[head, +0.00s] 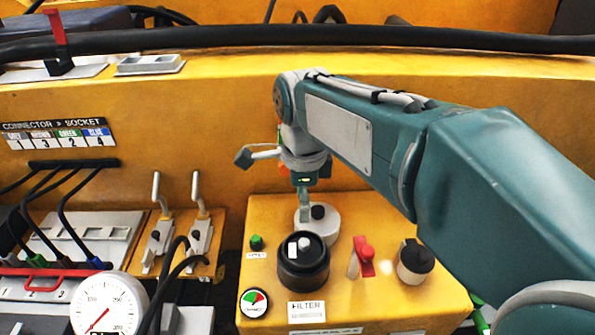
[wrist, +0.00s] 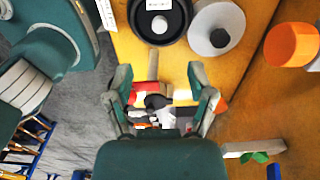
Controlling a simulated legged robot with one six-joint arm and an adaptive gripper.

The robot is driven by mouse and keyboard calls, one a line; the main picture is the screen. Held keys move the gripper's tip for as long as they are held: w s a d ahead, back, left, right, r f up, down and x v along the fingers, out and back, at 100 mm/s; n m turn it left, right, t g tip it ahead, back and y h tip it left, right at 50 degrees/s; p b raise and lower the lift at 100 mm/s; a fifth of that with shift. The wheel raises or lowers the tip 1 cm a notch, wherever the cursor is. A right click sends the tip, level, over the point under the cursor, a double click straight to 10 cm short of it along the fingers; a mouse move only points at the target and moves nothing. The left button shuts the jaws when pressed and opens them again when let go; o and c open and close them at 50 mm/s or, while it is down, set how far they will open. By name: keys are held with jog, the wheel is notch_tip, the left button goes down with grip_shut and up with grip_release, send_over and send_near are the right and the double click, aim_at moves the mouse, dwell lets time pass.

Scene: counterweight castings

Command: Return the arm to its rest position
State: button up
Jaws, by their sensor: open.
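My teal arm reaches in from the right of the head view, bent at the elbow. My gripper (head: 304,205) hangs down from it over the back of the yellow filter block. In the head view it overlaps a white round disc with a black knob (head: 330,226); I cannot tell the gap between them. In the wrist view my gripper (wrist: 161,90) has its two fingers spread apart, with no object clearly held. Red, black and white parts show between and beyond the fingers.
A black filter housing (head: 303,272), red handle (head: 364,262) and black knob (head: 415,258) stand on the yellow block. A gauge (head: 106,306), two levers (head: 197,225) and cables are at left. A thick black hose (head: 220,36) crosses behind. An orange cylinder (wrist: 290,45) shows in the wrist view.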

jog(key=s+d+f+n+t, duration=0.2)
jog(key=s+d+n+t, duration=0.3)
jog(key=s+d+n, duration=0.6)
jog(key=s+n, duration=0.1)
jog(key=n, duration=0.6)
jog(key=shift+s+f+t, duration=0.3)
jog(key=shift+f, duration=0.1)
